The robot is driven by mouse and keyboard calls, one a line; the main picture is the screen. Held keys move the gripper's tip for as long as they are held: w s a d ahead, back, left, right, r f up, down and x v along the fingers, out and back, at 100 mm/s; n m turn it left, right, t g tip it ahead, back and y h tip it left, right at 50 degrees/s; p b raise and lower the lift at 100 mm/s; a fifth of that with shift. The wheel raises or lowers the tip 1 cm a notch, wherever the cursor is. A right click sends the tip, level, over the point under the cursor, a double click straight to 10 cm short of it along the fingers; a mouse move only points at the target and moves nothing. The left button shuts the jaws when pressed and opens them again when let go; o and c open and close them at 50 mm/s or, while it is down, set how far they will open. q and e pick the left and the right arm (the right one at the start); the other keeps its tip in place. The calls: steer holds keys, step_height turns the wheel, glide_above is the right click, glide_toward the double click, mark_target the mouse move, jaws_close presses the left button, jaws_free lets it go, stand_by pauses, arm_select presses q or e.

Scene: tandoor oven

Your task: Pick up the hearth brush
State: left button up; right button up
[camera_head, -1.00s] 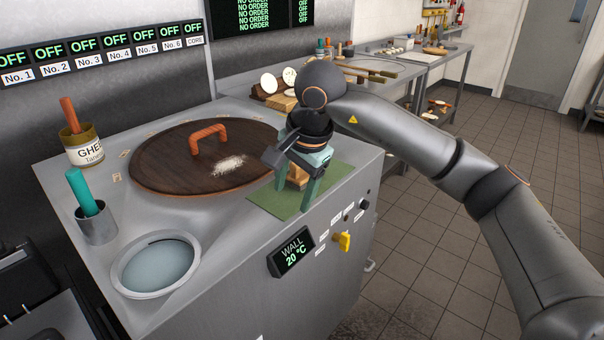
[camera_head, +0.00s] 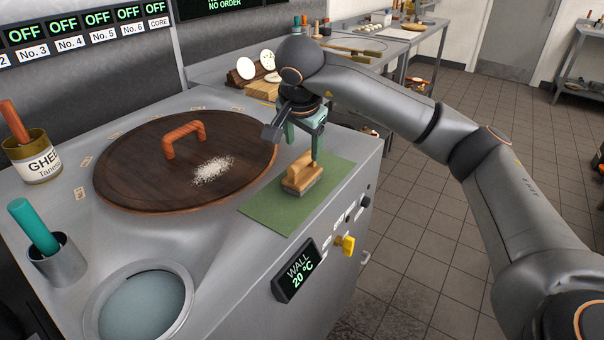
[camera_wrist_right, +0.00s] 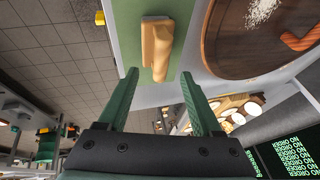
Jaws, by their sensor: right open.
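The hearth brush (camera_head: 302,175) has a wooden handle block and a grey underside. It rests on a green mat (camera_head: 270,212) at the oven top's right side. My right gripper (camera_head: 303,142) is just behind and above the brush in the head view, open and empty. In the right wrist view, the brush (camera_wrist_right: 157,48) lies ahead of the open fingertips (camera_wrist_right: 158,76), roughly centred between them; no contact shows. My left gripper is out of view.
A round wooden lid (camera_head: 130,165) with an orange handle and white powder (camera_head: 213,170) lies left of the mat. A ghee tin (camera_head: 35,160), a metal cup (camera_head: 58,262) and a round basin (camera_head: 140,305) stand further left. A yellow knob (camera_head: 346,244) sticks out of the front panel.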

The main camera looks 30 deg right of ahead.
mark_target(303, 158)
steer(key=x, duration=0.5)
steer(key=shift+w+d+f, duration=0.1)
steer(key=shift+w+f, duration=0.15)
steer(key=shift+f, duration=0.05)
jaws_close()
stand_by(1.2)
